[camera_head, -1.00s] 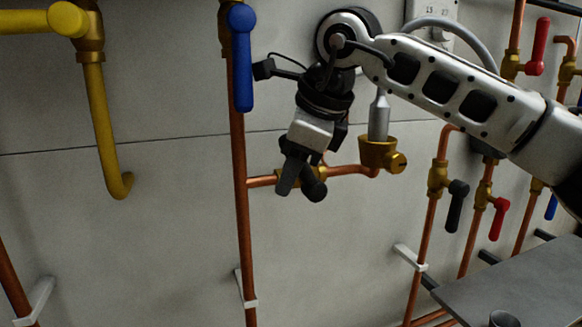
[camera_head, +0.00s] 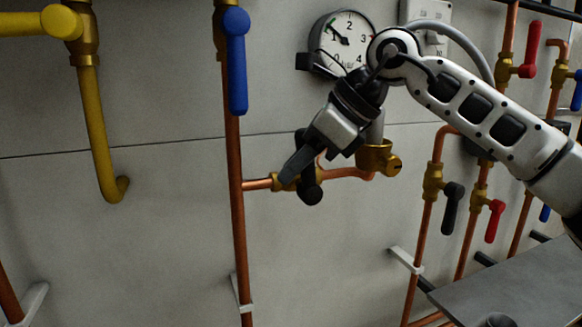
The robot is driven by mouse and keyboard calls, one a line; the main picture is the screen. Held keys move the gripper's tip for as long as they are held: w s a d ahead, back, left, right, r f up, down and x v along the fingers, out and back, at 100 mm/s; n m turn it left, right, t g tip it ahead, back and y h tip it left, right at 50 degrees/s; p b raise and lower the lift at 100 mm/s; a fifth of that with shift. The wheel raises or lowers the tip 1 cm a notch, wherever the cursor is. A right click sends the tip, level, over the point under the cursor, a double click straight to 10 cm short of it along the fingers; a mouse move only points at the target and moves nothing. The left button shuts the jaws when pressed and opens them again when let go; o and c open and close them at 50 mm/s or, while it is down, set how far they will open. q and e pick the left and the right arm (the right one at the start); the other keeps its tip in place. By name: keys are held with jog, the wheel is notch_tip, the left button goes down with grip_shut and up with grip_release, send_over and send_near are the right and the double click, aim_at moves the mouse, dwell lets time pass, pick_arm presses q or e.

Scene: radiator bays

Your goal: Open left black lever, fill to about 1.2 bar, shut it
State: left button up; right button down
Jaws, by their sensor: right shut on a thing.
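The left black lever (camera_head: 311,190) sits on a brass valve (camera_head: 283,181) in the horizontal copper pipe. Its rounded end points down below the pipe; the rest is partly hidden. My right gripper (camera_head: 297,168) is at the lever, coming from the upper right, and is shut on it. The round pressure gauge (camera_head: 351,30) shows above, its lower right partly covered by my arm. Its needle points up and left, near the 1 side and short of the 2; the exact reading is too small to tell. My left gripper is not in view.
Another black lever (camera_head: 452,207) and a red lever (camera_head: 495,220) hang on pipes at right. A blue lever (camera_head: 236,60) is left of the gauge, with yellow pipe (camera_head: 102,130) farther left. A grey shelf (camera_head: 520,280) juts out at lower right.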

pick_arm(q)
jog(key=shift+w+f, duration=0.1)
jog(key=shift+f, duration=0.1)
pick_arm(e)
jog(key=shift+w+d+r+y, duration=0.15)
jog(key=shift+d+y, duration=0.2)
jog(key=shift+y, duration=0.45)
jog(key=shift+g, duration=0.3)
jog(key=c, duration=1.3)
grip_release()
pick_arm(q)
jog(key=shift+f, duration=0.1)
pick_arm(e)
jog(key=shift+o, duration=0.2)
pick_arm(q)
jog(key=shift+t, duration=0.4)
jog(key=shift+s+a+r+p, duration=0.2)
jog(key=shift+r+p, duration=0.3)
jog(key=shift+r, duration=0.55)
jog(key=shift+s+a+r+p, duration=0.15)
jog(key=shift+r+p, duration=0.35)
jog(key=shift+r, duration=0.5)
pick_arm(e)
jog(key=v, duration=1.6)
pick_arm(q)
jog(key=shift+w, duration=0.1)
